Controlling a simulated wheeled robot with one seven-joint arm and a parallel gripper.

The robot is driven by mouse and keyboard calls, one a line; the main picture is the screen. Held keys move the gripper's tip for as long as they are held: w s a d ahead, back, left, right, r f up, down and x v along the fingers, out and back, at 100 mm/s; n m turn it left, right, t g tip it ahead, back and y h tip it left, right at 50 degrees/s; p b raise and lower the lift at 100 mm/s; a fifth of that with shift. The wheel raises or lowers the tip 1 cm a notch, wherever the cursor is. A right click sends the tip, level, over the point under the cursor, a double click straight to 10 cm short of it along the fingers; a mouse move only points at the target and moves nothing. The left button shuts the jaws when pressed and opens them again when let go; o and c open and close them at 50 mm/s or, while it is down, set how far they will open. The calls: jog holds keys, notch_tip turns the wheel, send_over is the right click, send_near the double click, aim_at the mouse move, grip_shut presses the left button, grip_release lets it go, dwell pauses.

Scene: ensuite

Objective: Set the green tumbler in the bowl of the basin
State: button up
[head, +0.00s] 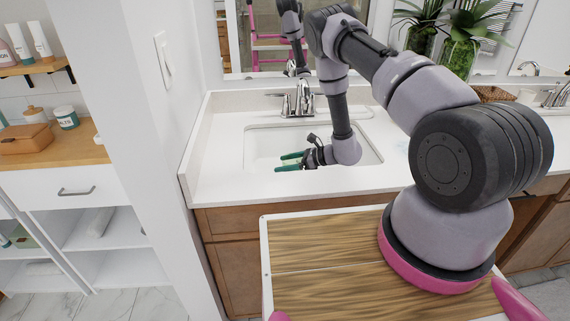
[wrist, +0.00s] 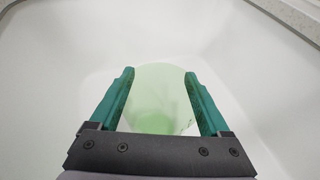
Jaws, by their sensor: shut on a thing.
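The green tumbler (wrist: 158,85) is pale and translucent, and it sits between the two teal fingers of my gripper (wrist: 160,92) in the wrist view. My gripper is shut on it. In the head view my gripper (head: 290,162) is low over the white basin (head: 262,138), within its rim, with the fingers pointing left. The white bowl of the basin (wrist: 60,80) surrounds the tumbler in the wrist view. The tumbler is hardly discernible in the head view. I cannot tell whether its base touches the bowl.
A chrome faucet (head: 300,100) stands behind the basin. The white countertop (head: 225,165) is clear to the left and in front. A wall with a light switch (head: 164,58) rises at left. Potted plants (head: 462,45) and a wicker tray (head: 492,94) stand at the back right.

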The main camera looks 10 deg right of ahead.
jog(key=shift+f, duration=0.15)
jog(key=o, duration=1.2)
